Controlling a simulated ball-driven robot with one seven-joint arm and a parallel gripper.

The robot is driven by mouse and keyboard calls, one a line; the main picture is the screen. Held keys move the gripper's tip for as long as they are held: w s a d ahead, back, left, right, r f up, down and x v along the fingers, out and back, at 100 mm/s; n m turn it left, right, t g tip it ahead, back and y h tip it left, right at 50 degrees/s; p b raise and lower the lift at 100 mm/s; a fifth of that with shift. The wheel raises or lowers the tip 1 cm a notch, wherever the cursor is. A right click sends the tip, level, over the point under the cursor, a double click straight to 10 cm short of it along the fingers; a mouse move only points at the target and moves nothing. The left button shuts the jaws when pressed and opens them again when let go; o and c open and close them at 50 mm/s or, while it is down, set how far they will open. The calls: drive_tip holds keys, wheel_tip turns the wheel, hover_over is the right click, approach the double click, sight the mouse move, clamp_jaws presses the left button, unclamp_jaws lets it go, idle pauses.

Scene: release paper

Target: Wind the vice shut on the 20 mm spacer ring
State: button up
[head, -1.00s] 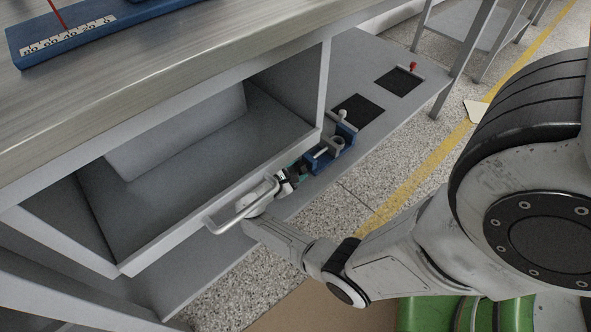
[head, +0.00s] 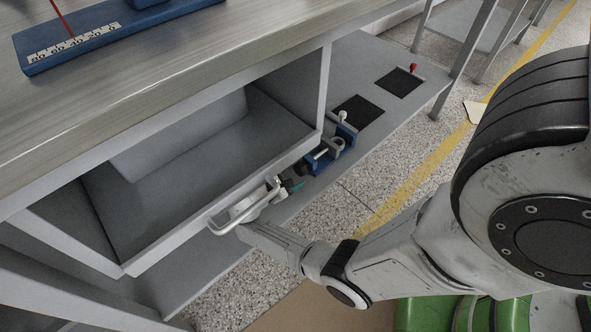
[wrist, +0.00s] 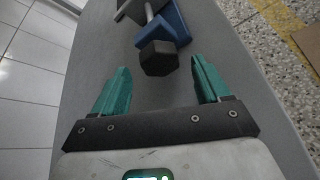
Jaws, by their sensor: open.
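The blue vice (head: 320,163) sits on the low grey shelf in the head view. A grey ring-like piece (head: 337,143), likely the spacer ring, shows at its jaws; I cannot tell whether the jaws touch it. The vice's screw ends in a dark hexagonal knob (wrist: 158,60), and its blue body (wrist: 177,22) shows behind in the wrist view. My gripper (wrist: 161,74) is open and empty, its teal fingers apart with the knob just beyond and between the tips.
Two dark squares (head: 358,112) (head: 398,82) lie on the shelf (head: 425,88) beyond the vice. A blue scale device (head: 110,30) stands on the bench above.

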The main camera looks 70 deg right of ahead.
drive_tip(key=p+v, duration=0.2)
drive_tip(key=v, duration=0.6)
drive_tip(key=shift+a+r, duration=0.1)
